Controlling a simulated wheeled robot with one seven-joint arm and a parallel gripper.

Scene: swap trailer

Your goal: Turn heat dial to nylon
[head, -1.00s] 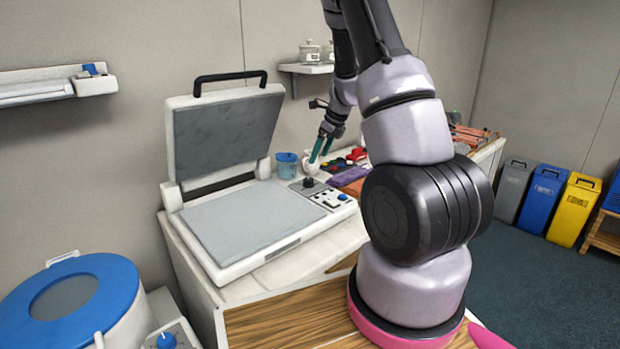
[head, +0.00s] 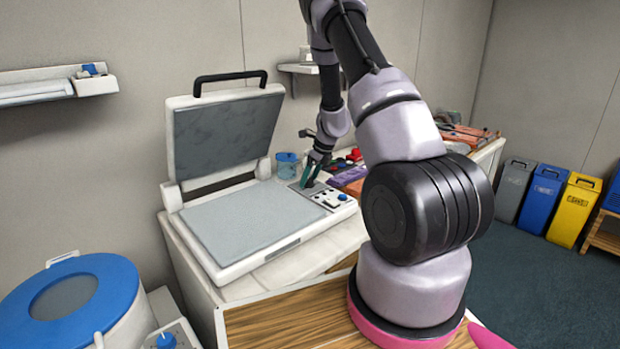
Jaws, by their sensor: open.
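The heat press (head: 250,225) stands open on the counter, its lid (head: 228,130) raised. Its control panel (head: 325,205) is at the right of the bed and has several small controls, among them a blue knob (head: 342,197). My gripper (head: 308,183) points down at the rear left part of this panel, its teal fingers apart. The black dial there is mostly hidden by the fingers. They appear to be at or around it, but I cannot tell whether they touch it. The dial's marks and pointer are too small to read.
A blue cup (head: 287,165) stands just behind the panel, close left of my gripper. Folded coloured cloths (head: 350,175) lie to the right. A blue-lidded drum (head: 82,300) is at front left. Several bins (head: 545,200) stand at the far right.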

